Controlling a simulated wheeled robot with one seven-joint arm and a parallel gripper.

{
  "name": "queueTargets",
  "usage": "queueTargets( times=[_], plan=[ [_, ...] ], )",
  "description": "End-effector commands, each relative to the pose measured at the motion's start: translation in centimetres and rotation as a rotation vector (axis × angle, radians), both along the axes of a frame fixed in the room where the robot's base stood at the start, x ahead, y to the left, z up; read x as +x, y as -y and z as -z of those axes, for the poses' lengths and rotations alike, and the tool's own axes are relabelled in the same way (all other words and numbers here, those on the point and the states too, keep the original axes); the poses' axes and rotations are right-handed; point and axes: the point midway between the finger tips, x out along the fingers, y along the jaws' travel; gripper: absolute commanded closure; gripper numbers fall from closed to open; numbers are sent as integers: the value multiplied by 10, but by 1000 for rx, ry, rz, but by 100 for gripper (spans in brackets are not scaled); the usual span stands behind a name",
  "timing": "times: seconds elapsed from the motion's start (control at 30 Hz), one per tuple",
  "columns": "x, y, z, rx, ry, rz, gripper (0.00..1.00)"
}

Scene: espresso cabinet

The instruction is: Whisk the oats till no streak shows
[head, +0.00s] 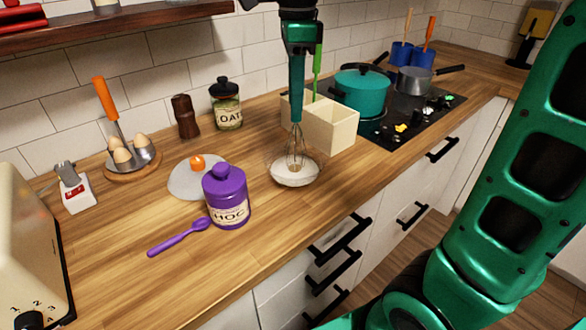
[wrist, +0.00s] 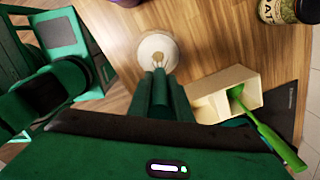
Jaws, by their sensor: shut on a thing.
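My gripper (head: 299,48) is shut on the whisk and holds it upright, handle up, above the counter. The whisk (head: 297,100) has a teal handle and a wire head, which is down in a small white bowl (head: 293,180). The bowl stands on the wooden counter; pale contents with a brownish patch show in it. In the wrist view the bowl (wrist: 146,42) lies just beyond my fingers (wrist: 160,85), which hide most of the whisk. Whether streaks show is too small to tell. A glass jar labelled OATS (head: 227,112) with a black lid stands at the back.
A cream divided box (head: 335,130) with a green utensil (head: 318,70) stands close right of the bowl. A purple jar (head: 227,198), purple spoon (head: 178,238) and grey lid with orange knob (head: 190,182) lie left. A hob with a teal pot (head: 360,92) is farther right.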

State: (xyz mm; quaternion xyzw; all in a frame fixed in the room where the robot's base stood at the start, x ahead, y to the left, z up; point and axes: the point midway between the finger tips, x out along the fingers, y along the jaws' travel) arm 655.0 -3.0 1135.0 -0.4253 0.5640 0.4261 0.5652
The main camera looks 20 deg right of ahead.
Motion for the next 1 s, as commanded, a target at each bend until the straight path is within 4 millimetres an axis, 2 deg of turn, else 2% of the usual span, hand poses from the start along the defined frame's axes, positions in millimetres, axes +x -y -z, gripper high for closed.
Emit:
queueTargets(
  times=[0.43, 1.0],
  plan=[
    [-2, -2, -2, -1, -1, -3, 100],
    [-2, -2, -49, -1, -1, -1, 100]
  ],
)
